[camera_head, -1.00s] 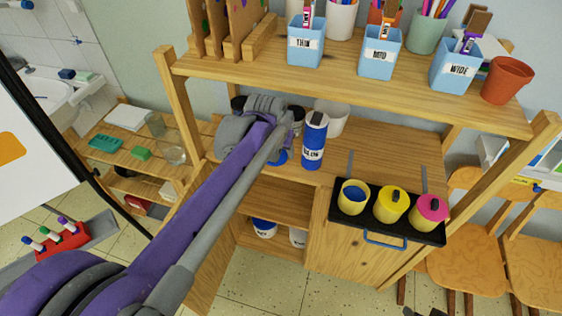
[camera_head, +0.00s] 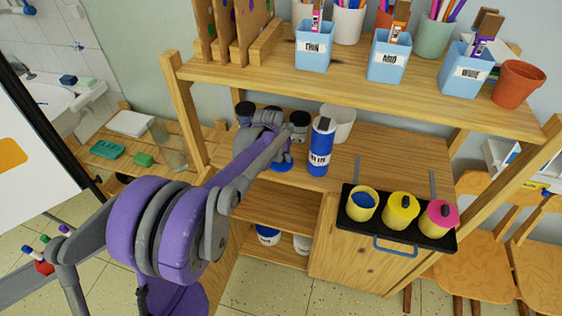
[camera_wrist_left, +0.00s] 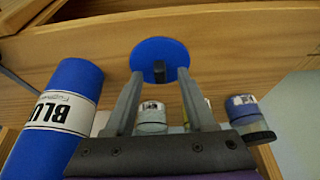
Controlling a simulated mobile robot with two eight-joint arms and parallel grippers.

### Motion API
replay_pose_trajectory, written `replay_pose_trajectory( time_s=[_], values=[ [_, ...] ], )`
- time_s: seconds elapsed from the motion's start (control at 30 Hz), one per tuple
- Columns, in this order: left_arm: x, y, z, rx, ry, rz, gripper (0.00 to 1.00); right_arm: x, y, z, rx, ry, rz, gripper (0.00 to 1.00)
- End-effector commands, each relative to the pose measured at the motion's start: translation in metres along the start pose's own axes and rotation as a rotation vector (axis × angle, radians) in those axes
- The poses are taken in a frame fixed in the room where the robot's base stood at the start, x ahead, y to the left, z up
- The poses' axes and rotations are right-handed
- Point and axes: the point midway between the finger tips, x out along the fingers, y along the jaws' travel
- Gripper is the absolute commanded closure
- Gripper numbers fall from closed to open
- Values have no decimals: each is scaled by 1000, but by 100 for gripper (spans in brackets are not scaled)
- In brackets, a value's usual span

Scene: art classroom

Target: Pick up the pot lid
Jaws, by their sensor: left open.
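The pot lid is a blue disc with a dark knob. In the left wrist view the lid (camera_wrist_left: 151,50) is just beyond the fingertips, its knob lined up between them. In the head view the lid (camera_head: 283,167) lies at the front of the cabinet's wooden top, partly hidden by my arm. My left gripper (camera_wrist_left: 160,80) is open and empty, its two fingers spread on either side of the knob. Whether they touch the lid is unclear. The head view shows my left arm over the lid, with its fingertips hidden. My right gripper is not in view.
A blue bottle (camera_head: 321,147) stands just right of the lid; it also shows in the left wrist view (camera_wrist_left: 62,115). A black tray (camera_head: 416,236) holds three yellow pots. Above is a shelf (camera_head: 340,88) with brush cups. Below are open shelves with more pots.

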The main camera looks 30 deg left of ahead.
Motion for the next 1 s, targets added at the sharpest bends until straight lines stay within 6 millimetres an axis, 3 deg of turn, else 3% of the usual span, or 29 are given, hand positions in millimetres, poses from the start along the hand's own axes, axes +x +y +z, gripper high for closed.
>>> replay_pose_trajectory(
  time_s=[0.1,0.33,0.67,1.0],
  values=[
    [10,0,0,0,0,0,45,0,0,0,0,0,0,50],
    [12,0,0,0,0,0,45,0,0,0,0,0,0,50],
    [12,0,0,0,0,0,100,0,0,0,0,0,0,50],
    [12,0,0,0,0,0,100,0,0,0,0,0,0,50]
  ],
)
